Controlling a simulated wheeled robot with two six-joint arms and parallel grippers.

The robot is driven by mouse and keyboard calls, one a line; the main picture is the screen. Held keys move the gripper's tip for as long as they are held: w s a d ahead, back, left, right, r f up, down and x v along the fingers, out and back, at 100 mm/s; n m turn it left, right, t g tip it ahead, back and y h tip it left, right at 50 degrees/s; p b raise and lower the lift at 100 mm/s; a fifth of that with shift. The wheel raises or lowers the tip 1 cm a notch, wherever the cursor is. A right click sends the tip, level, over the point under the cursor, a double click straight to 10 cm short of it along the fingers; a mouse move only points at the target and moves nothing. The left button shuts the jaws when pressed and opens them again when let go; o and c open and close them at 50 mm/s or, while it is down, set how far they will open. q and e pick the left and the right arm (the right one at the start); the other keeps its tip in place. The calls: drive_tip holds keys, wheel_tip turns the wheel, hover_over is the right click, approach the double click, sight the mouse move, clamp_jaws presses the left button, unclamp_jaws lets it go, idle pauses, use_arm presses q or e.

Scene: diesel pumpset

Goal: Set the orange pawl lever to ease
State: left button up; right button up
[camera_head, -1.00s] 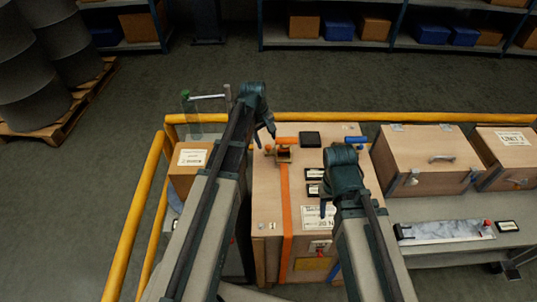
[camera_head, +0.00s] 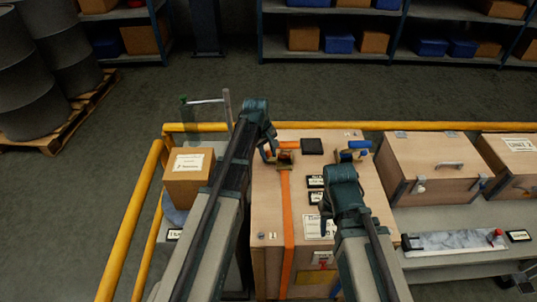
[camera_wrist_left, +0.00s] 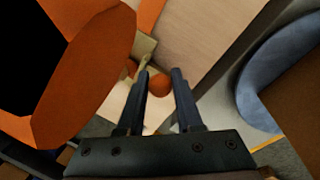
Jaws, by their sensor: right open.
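The orange pawl lever's round orange knob (camera_wrist_left: 159,84) shows in the left wrist view between and just beyond my left fingertips (camera_wrist_left: 161,80). I cannot tell whether they touch it. In the head view the brass-coloured ratchet (camera_head: 285,158) sits on the orange strap over the wooden crate, with an orange handle (camera_head: 287,145) behind it. My left gripper (camera_head: 271,148) is beside the ratchet, its fingers apart; it partly hides the knob. My right gripper (camera_head: 325,222) is over the crate's right half, apart from the ratchet, and open. The lever's exact setting is not clear.
The orange strap (camera_head: 287,215) runs down the wooden crate (camera_head: 268,260). A black plate (camera_head: 312,146) and blue handle (camera_head: 354,154) are near its far edge. A cardboard box (camera_head: 187,187) stands left. Yellow rails (camera_head: 127,235) edge the area.

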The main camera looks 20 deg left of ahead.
use_arm(q)
clamp_jaws()
idle(1.0)
